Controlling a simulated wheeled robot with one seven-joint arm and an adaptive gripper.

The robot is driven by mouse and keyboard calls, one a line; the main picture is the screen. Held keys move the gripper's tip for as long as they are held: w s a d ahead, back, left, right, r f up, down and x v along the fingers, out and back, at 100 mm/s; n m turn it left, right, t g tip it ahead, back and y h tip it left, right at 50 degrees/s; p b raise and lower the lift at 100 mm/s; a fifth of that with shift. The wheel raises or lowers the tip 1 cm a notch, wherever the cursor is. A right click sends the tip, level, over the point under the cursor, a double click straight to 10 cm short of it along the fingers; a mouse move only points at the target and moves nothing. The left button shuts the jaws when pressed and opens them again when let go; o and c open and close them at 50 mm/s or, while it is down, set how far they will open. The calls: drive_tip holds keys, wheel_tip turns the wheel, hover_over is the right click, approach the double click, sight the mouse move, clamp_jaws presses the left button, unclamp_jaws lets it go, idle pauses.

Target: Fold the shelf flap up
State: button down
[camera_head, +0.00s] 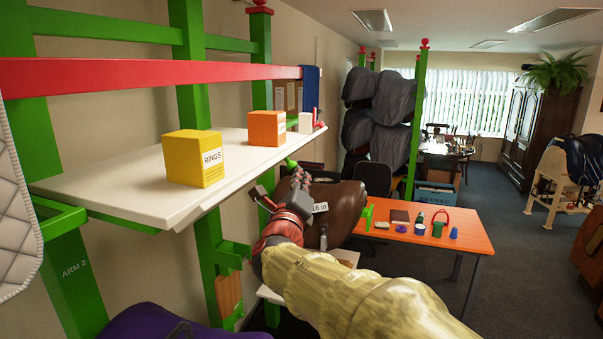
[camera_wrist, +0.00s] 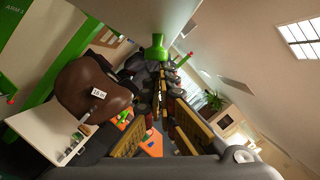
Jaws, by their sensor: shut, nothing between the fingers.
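A long white shelf board (camera_head: 120,177) runs along the left wall between green uprights and looks roughly level. Its pale underside shows at the top of the wrist view (camera_wrist: 125,12). My gripper (camera_head: 302,178) is below the far right part of this board, fingers pointing up. In the wrist view my gripper (camera_wrist: 159,95) looks shut and empty. A green knob-like part (camera_wrist: 158,45) is just beyond the fingertips, under the board; it also shows in the head view (camera_head: 290,162). I cannot tell whether the fingers touch it, or which section is the flap.
A yellow RINGS box (camera_head: 193,158), an orange box (camera_head: 267,128) and a small white box (camera_head: 305,122) stand on the board. A brown saddle (camera_head: 345,212) is close beside my gripper. An orange table (camera_head: 440,241) with small items stands to the right.

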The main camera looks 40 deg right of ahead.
sight(290, 150)
drive_tip(key=shift+w+a+r+n+y+p, duration=0.2)
drive_tip(key=shift+w+r+n+y+p, duration=0.15)
drive_tip(key=shift+r+n+p, duration=1.2)
drive_tip(key=shift+w+a+r+n+y+p, duration=0.3)
drive_tip(key=shift+r+n+p, duration=0.45)
drive_tip(key=shift+p, duration=1.5)
drive_tip(key=shift+w+a+r+n+y+p, duration=0.15)
drive_tip(key=shift+w+r+n+y+p, duration=0.2)
drive_tip(key=shift+r+n+p, duration=1.15)
drive_tip(key=shift+w+f+m+p, duration=0.1)
drive_tip(key=shift+f+m+p, duration=0.3)
drive_tip(key=shift+f+p, duration=0.05)
